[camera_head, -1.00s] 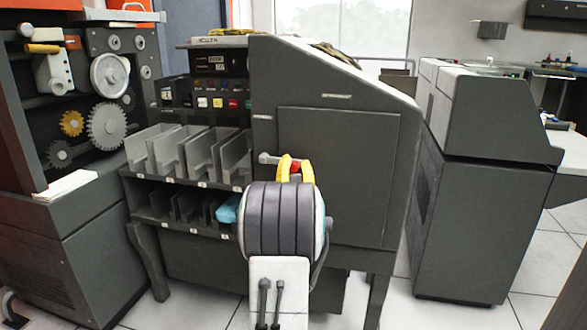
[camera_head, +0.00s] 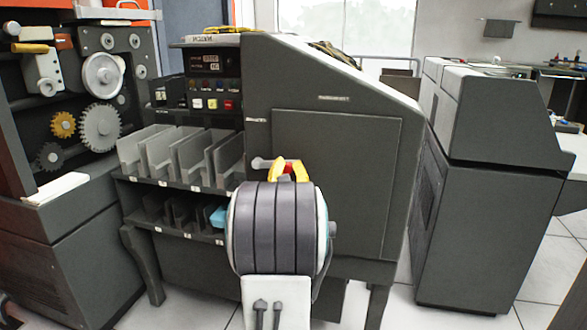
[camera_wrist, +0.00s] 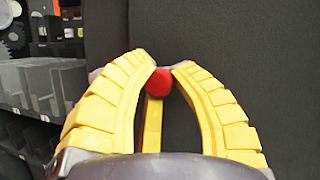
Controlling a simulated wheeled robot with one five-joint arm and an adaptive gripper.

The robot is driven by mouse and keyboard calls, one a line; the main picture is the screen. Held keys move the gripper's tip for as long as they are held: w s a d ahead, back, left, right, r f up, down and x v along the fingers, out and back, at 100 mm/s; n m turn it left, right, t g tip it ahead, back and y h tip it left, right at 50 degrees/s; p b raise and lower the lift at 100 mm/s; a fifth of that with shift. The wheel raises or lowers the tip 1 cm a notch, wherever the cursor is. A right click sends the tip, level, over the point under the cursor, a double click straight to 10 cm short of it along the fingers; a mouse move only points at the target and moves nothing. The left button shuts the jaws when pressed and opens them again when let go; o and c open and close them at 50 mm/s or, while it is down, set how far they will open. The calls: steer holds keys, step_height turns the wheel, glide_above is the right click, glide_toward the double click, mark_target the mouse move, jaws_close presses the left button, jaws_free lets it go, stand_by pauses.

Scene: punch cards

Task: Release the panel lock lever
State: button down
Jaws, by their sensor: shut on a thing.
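The lock lever (camera_head: 261,163) is a short pale grey handle on the left part of the dark grey cabinet's side panel (camera_head: 350,180). It points sideways, about level, in the head view. Its red knob (camera_wrist: 158,82) sits between the yellow fingertips of my gripper (camera_wrist: 165,70) in the wrist view. My gripper (camera_head: 289,166) is shut on this knob, close to the panel. The grey part of the lever shows only partly behind the left finger in the wrist view. My dark wrist hides the panel below the knob in the head view.
A geared machine (camera_head: 100,127) stands at far left, and another dark cabinet (camera_head: 485,220) at right. Tiled floor shows between them.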

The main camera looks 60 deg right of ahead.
steer(key=c, duration=1)
jaws_free()
steer(key=shift+c, duration=0.2)
steer(key=shift+r, duration=5.05)
steer(key=shift+s+a, duration=0.15)
